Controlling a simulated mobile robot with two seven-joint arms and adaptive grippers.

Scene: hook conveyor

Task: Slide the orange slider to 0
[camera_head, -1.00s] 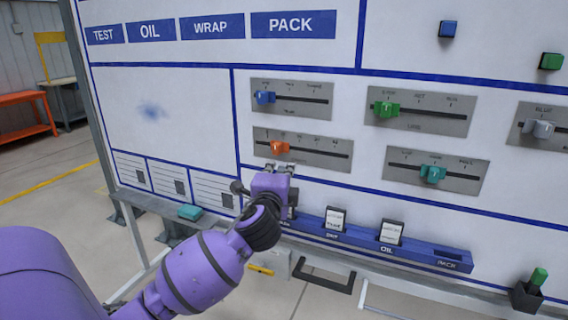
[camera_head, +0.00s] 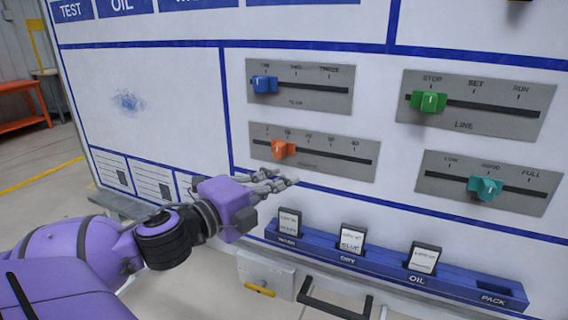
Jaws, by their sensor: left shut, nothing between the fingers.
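The orange slider (camera_head: 284,149) sits on the lower left grey slider panel (camera_head: 340,169), near the left part of its dark horizontal slot. The marks above the slot are small; the knob stands close to the second mark from the left. My left gripper (camera_head: 292,181) is shut and empty, just below the orange slider and apart from it, with its fingers pointing right in front of the board. My right gripper is not in view.
A blue slider (camera_head: 264,84) is above, a green slider (camera_head: 428,101) at the upper right and a teal slider (camera_head: 485,188) at the lower right. A blue card rail (camera_head: 387,261) runs below. The board between the panels is clear.

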